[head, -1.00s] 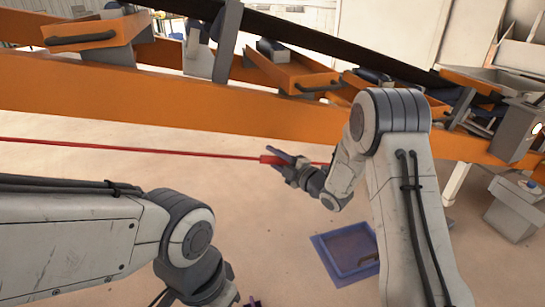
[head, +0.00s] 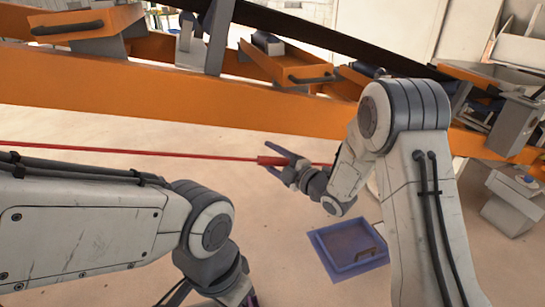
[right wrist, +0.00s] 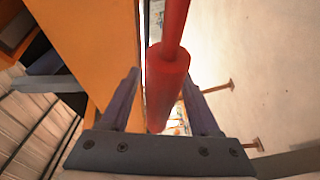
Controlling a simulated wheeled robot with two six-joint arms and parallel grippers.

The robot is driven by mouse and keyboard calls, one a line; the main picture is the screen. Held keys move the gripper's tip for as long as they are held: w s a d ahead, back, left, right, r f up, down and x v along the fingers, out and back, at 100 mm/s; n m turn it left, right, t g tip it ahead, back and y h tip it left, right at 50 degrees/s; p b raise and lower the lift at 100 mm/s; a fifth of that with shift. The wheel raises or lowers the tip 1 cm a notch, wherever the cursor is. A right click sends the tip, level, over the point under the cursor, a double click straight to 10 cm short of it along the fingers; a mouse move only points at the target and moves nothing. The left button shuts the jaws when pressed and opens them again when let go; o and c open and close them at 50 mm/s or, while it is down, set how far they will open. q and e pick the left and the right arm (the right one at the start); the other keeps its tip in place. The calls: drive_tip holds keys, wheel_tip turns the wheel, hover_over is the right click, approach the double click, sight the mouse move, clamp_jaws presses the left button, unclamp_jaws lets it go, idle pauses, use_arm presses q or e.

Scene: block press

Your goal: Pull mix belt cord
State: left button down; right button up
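The red cord (head: 120,151) runs level in front of the orange conveyor frame, with a thicker red handle (head: 270,161) on it. My right gripper (head: 275,158) is at the handle with its fingers spread. In the right wrist view the handle (right wrist: 166,88) lies between the two purple fingers of the gripper (right wrist: 163,98). A gap shows on the left side of the handle; contact on the right side is unclear. My left arm is at lower left, with its gripper almost wholly cut off by the bottom edge.
The orange conveyor frame (head: 150,92) crosses behind the cord, with orange trays (head: 285,66) above it. A grey pedestal with a blue button (head: 528,180) stands at the right. The floor below the cord is mostly clear.

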drive_tip(key=v, duration=1)
drive_tip(key=shift+s+d, duration=0.1)
drive_tip(key=shift+s, duration=0.1)
